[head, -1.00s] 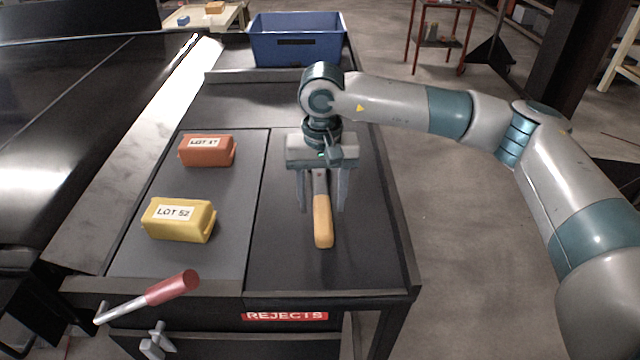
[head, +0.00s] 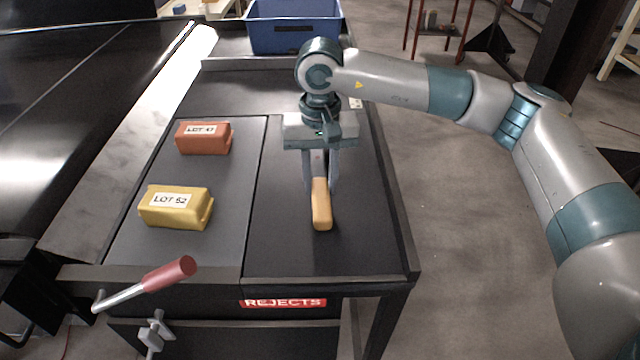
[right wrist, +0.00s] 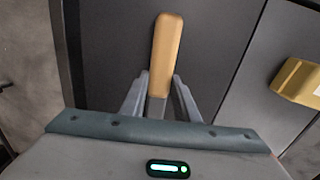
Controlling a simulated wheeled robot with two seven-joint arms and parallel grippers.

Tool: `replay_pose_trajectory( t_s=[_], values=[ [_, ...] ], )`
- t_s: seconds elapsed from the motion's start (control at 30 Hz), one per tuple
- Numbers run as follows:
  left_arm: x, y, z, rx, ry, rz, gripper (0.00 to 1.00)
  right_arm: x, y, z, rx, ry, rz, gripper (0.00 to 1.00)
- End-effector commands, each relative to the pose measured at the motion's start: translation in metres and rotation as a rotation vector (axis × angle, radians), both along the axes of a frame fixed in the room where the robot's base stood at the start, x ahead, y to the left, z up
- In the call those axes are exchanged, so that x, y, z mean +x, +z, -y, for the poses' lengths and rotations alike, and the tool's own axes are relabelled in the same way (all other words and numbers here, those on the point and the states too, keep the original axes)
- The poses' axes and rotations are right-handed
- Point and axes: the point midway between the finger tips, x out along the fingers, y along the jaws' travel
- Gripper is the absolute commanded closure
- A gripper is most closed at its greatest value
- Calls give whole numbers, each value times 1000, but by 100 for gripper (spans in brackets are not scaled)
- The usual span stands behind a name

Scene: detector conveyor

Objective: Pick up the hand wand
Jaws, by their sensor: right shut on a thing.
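The hand wand (head: 321,205) has a tan handle and a grey shaft. It lies on the dark right-hand part of the table top, handle toward the front edge. My right gripper (head: 320,185) reaches down over the wand from above, its fingers shut on it just behind the handle. In the right wrist view the handle (right wrist: 166,50) points away between the two fingers (right wrist: 158,100), which close on the grey shaft. The far end of the wand is hidden under the gripper. My left gripper is not in view.
A yellow block marked LOT 52 (head: 176,207) and an orange block marked LOT 47 (head: 203,138) sit on the left panel. A blue bin (head: 294,36) stands at the back. A red-handled lever (head: 168,272) juts out at the front left. The table's right front is clear.

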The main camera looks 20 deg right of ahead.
Motion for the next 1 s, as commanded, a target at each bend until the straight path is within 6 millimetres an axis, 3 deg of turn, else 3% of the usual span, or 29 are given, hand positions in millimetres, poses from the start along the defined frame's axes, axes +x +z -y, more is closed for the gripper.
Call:
replay_pose_trajectory(
  t_s=[0.23, 0.7, 1.0],
  values=[
    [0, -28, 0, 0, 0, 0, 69, -1, 28, 1, 1, 1, 7, 100],
    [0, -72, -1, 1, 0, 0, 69, -68, 81, 61, 1, 0, 5, 100],
    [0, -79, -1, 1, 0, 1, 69, -86, 98, 76, 0, 0, 2, 100]
  ],
)
